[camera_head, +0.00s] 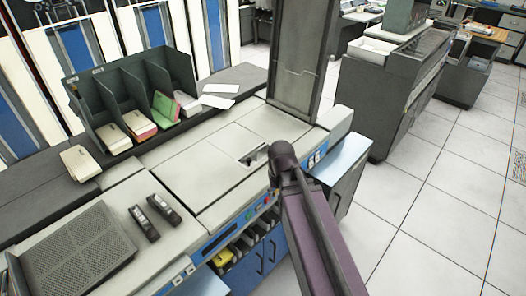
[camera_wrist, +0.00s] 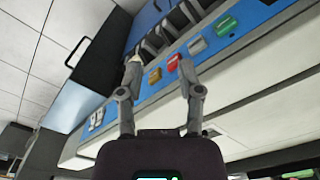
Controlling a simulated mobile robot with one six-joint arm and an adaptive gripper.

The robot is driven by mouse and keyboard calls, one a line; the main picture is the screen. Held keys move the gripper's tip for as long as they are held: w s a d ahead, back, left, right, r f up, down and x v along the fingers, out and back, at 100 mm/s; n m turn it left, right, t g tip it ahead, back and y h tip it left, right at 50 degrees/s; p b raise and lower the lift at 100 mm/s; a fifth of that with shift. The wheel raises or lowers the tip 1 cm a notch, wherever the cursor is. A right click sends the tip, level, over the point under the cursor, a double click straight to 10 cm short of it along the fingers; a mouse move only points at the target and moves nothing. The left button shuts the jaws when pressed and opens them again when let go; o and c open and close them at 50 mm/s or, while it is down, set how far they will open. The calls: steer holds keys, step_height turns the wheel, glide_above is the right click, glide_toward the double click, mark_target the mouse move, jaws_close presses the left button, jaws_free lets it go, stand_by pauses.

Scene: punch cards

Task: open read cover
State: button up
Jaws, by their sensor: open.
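The card machine has a flat beige top with several panels. One wide panel (camera_head: 205,165) lies flat and closed left of centre, and a second panel (camera_head: 262,122) with a small dark cut-out lies flat behind it. I cannot tell for sure which is the read cover. My gripper (camera_wrist: 159,72) is open and empty in the wrist view. In the head view my arm hides the gripper.
A tall grey panel (camera_head: 300,55) stands upright at the machine's back. A dark card rack (camera_head: 130,95) with card stacks stands at the left. Two small black blocks (camera_head: 154,215) and a perforated plate (camera_head: 75,250) lie front left. Tiled floor (camera_head: 440,170) is clear at right.

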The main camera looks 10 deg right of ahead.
steer(key=s+n, duration=0.1)
steer(key=s, duration=0.1)
steer(key=shift+s+d, duration=0.1)
steer(key=shift+s, duration=0.2)
jaws_close()
steer(key=w+d+r+m+t+y, duration=0.1)
steer(key=w+m+t, duration=0.1)
steer(key=w+m, duration=0.5)
steer(key=w+d+r+m+t+y+p, duration=0.1)
steer(key=w+r+m+t, duration=0.1)
steer(key=w+m, duration=0.5)
steer(key=w+d+r+m+t+y, duration=0.1)
steer(key=w+r+m+y, duration=0.1)
steer(key=w+m, duration=0.5)
steer(key=shift+w+d+m+t, duration=0.1)
steer(key=shift+w+m+t, duration=0.05)
steer(key=shift+m, duration=0.9)
steer(key=shift+w+d+m+t, duration=0.1)
steer(key=shift+m, duration=0.9)
steer(key=shift+w+d+m+t, duration=0.1)
steer(key=shift+w+m+t, duration=0.05)
steer(key=shift+m, duration=0.9)
steer(key=shift+w+d+r+m, duration=0.25)
steer(key=shift+w+m, duration=0.25)
steer(key=shift+m, duration=0.4)
